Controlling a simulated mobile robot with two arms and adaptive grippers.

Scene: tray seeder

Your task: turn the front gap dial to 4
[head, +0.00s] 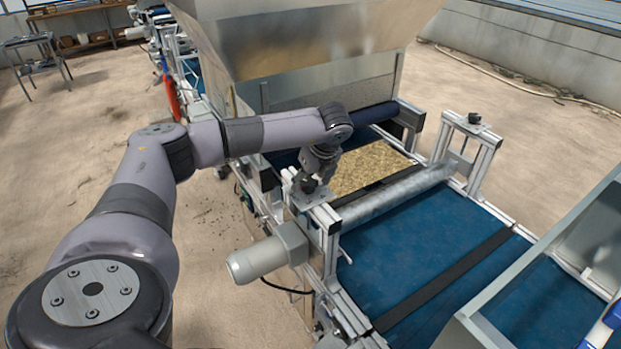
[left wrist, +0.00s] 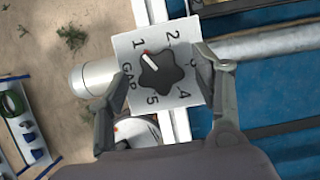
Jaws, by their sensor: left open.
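The gap dial is a black star-shaped knob (left wrist: 162,73) on a pale square plate (left wrist: 126,45) marked GAP and 1 to 5. Its white pointer with a red tip points up-left, at about 1. In the head view the plate (head: 325,196) tops the near post of the roller frame, and the knob is partly hidden by my gripper. My left gripper (head: 317,183) is right above it, pointing down. In the left wrist view the open fingers of my left gripper (left wrist: 166,72) stand on either side of the knob, apart from it.
A second black knob (head: 474,118) tops the far post. A metal roller (head: 390,196) spans the blue belt (head: 410,250) between the posts. A grey motor (head: 262,260) sticks out below the near post. A large metal hopper (head: 300,50) rises behind my wrist.

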